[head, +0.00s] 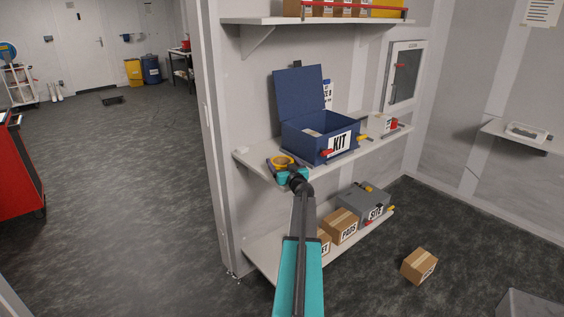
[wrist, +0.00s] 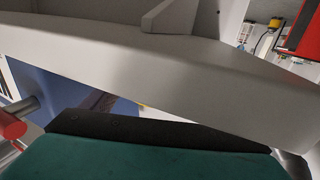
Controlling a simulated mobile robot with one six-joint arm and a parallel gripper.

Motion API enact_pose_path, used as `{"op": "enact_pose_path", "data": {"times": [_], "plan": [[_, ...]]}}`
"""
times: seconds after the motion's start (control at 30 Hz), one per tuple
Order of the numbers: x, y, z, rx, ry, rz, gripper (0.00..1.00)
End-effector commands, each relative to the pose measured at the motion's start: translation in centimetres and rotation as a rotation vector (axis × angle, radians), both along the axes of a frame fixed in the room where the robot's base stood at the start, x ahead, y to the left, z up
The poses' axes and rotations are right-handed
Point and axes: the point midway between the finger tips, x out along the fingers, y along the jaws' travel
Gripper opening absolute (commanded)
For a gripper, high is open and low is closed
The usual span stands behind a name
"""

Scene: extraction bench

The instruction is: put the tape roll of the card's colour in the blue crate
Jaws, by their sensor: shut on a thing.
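The blue crate (head: 306,143), marked KIT, stands on the middle shelf with its lid raised. Part of its blue wall seems to show in the wrist view (wrist: 50,92). My gripper (head: 284,168) is at the shelf's front left edge, just left of the crate. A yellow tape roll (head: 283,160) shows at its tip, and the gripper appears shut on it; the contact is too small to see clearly. The roll is outside the crate. A sheet (head: 327,92) hangs behind the crate, partly hidden by the lid; I cannot tell whether it is the card.
The middle shelf (head: 377,141) holds small red and yellow items right of the crate. An upper shelf (head: 262,20) is overhead. Below are cardboard boxes (head: 341,226) and a grey case (head: 362,208). A carton (head: 419,266) lies on the floor. The floor at left is mostly clear.

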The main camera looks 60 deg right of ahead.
Motion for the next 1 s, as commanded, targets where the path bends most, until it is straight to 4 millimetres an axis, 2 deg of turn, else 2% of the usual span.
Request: {"op": "enact_pose_path", "data": {"times": [0.5, 0.53, 0.63, 1.0], "plan": [[0.01, 0.00, -0.44, 0.000, -0.001, 0.000, 0.55], [0.01, 0.01, -0.46, 0.000, -0.001, 0.000, 0.83], [0.01, 0.01, -0.45, 0.000, -0.001, 0.000, 0.99], [0.00, 0.01, -0.49, -0.001, -0.001, 0.000, 0.99]]}}
